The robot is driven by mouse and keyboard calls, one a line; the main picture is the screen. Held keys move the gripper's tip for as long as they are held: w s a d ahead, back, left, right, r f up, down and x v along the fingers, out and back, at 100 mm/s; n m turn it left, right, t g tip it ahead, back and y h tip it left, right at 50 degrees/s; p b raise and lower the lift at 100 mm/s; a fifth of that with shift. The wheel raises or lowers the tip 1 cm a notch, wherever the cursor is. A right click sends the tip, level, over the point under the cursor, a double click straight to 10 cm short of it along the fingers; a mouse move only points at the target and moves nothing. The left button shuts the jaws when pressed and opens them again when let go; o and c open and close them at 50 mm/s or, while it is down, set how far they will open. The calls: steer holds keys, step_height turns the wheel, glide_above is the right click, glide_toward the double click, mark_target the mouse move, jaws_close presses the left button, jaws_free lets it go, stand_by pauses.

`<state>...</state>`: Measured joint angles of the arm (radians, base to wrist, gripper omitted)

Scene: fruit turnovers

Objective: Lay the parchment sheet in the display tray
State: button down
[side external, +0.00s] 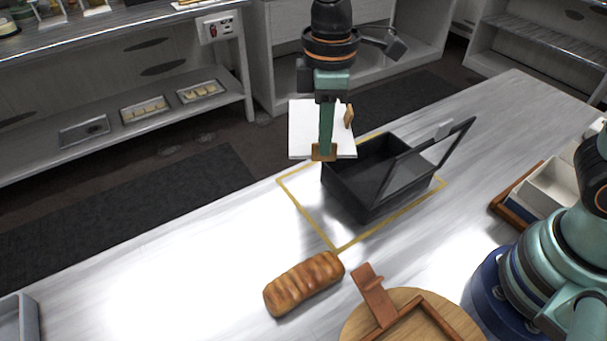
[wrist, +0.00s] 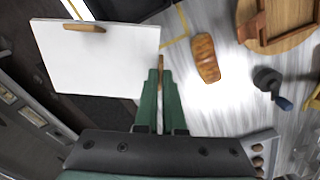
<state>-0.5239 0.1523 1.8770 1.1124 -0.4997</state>
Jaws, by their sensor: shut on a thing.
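The parchment sheet (side external: 304,124) is a flat white rectangle with brown wooden tabs on opposite edges. My gripper (side external: 324,150) is shut on one tab. It holds the sheet up beside the back left of the display tray (side external: 362,192). In the wrist view, the sheet (wrist: 95,62) extends left from my gripper (wrist: 158,75), with the far tab at its upper left. The tray is a black box with its framed, clear lid tilted open at the right. The sheet is outside the tray, and part of the tray's interior is hidden from the side.
A yellow outline (side external: 304,213) on the pale worktop surrounds the tray. A brown loaf (side external: 304,283) lies in front of it. A round wooden board (side external: 455,318) with a brown upright piece stands front right. A white bin (side external: 551,187) is at right. The left worktop is mostly clear.

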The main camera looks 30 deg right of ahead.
mark_target(350, 138)
steer(key=d+f+m, duration=0.1)
steer(key=d+m, duration=0.1)
steer(key=m, duration=0.1)
steer(key=w+d+f+m, duration=0.1)
steer(key=d+f+m, duration=0.1)
steer(key=m, duration=0.1)
steer(key=d+f+m, duration=0.2)
steer(key=m, duration=0.2)
steer(key=shift+w+d, duration=0.25)
steer(key=shift+w, duration=0.05)
steer(key=shift+d+f+m, duration=0.3)
steer(key=shift+d+m, duration=0.2)
steer(key=shift+m, duration=0.3)
steer(key=shift+d+f, duration=0.1)
steer(key=shift+f, duration=2.25)
steer(key=shift+c, duration=2.3)
jaws_free()
steer(key=shift+r, duration=0.1)
step_height(350, 138, up, 12)
